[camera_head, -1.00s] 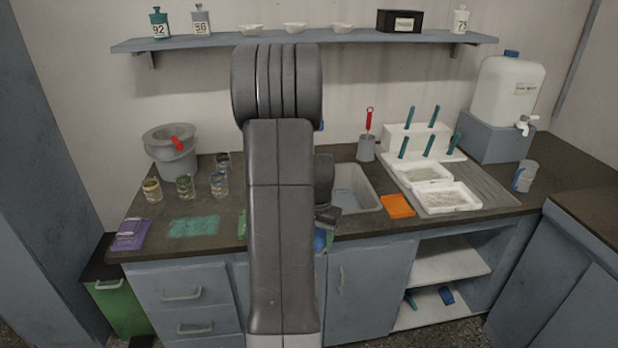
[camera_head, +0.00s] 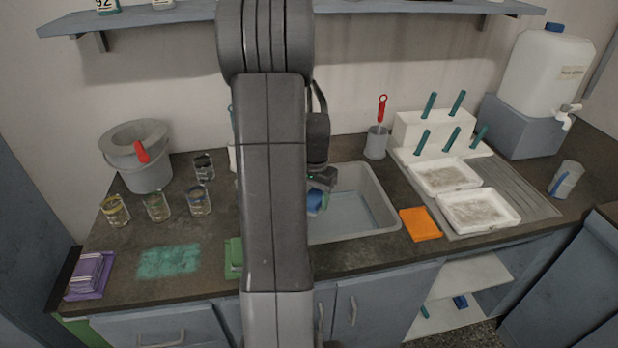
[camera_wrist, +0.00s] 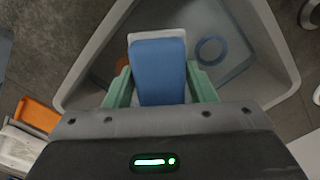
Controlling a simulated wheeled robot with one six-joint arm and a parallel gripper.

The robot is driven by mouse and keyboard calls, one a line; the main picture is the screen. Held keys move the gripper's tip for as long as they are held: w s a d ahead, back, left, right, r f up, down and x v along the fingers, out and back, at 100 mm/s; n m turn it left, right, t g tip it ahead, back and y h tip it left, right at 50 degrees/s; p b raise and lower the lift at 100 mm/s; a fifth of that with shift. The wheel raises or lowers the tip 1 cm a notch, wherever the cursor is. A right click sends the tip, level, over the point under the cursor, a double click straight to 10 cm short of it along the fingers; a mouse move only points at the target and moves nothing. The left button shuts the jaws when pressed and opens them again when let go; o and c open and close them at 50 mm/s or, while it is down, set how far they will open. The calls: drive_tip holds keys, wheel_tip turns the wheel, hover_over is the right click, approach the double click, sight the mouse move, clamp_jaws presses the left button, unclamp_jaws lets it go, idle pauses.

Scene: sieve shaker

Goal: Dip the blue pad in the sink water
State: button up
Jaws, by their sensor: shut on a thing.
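The blue pad (camera_wrist: 158,72) is held between the two green fingers of my gripper (camera_wrist: 160,85) in the wrist view. Its far edge shows a pale layer. In the head view the blue pad (camera_head: 315,202) hangs below my gripper (camera_head: 318,186), over the left part of the sink (camera_head: 385,205). My arm hides the sink's left side. The water (camera_head: 355,212) looks pale blue-grey. In the wrist view the sink (camera_wrist: 88,72) surrounds the pad, with a blue ring on its floor. I cannot tell whether the pad touches the water.
An orange pad (camera_head: 420,224) lies right of the sink, beside white trays (camera_head: 478,210). A grey cup (camera_head: 376,143) with a red-handled tool stands behind. Left are glass jars (camera_head: 157,207), a grey bucket (camera_head: 145,175), a purple stack (camera_head: 90,275) and a green patch (camera_head: 168,260).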

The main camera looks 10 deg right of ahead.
drive_tip(key=shift+w+f, duration=0.1)
drive_tip(key=shift+w, duration=0.25)
drive_tip(key=shift+w+f, duration=0.1)
drive_tip(key=shift+f, duration=0.05)
wheel_tip(320, 180, down, 20)
drive_tip(key=b, duration=1.5)
wheel_tip(320, 180, up, 20)
drive_tip(key=p, duration=1.5)
